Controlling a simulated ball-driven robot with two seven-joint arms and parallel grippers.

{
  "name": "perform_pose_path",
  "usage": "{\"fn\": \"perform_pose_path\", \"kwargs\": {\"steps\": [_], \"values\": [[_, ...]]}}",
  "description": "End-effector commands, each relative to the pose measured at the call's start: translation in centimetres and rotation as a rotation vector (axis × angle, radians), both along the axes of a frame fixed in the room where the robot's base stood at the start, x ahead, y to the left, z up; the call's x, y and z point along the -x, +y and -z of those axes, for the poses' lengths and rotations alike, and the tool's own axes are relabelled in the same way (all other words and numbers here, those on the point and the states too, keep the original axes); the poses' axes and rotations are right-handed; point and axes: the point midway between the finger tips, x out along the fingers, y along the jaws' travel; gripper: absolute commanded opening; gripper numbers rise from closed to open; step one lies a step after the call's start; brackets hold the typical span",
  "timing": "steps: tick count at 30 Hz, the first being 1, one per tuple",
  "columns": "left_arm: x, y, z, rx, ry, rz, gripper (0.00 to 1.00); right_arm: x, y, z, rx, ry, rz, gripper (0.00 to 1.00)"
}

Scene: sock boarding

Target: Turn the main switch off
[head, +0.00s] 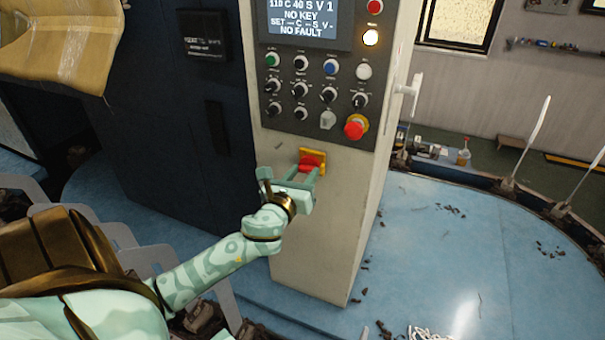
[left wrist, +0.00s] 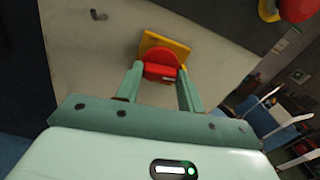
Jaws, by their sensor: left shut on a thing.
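The main switch (head: 311,161) is a red knob on a yellow plate, low on the front of the control cabinet. My left gripper (head: 307,170) is at the knob, coming from below and in front. In the left wrist view the red knob (left wrist: 160,66) sits between the two green fingers (left wrist: 160,78), with the yellow plate (left wrist: 178,47) behind it. The gripper is shut on the knob. The fingers hide part of the knob, and its exact turn angle is hard to tell. My right gripper is not in view.
The cabinet's panel (head: 317,94) above carries several buttons and knobs, a red emergency button (head: 355,127) and a lit screen (head: 303,20). A dark cabinet (head: 185,130) stands to the left. The blue floor (head: 455,260) at right is mostly open, with scattered debris.

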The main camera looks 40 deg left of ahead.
Motion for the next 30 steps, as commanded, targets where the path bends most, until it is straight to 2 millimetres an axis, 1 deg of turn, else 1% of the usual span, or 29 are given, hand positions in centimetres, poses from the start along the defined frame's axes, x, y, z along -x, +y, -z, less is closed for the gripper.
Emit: {"fn": "perform_pose_path", "kwargs": {"steps": [6, 30], "values": [[0.0, 0.0, -0.1, 0.180, -0.056, -0.002, 0.15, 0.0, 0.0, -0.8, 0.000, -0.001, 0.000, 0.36], [0.0, 0.2, 0.0, 0.905, -0.288, -0.002, 0.15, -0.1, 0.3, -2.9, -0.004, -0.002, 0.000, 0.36]]}}
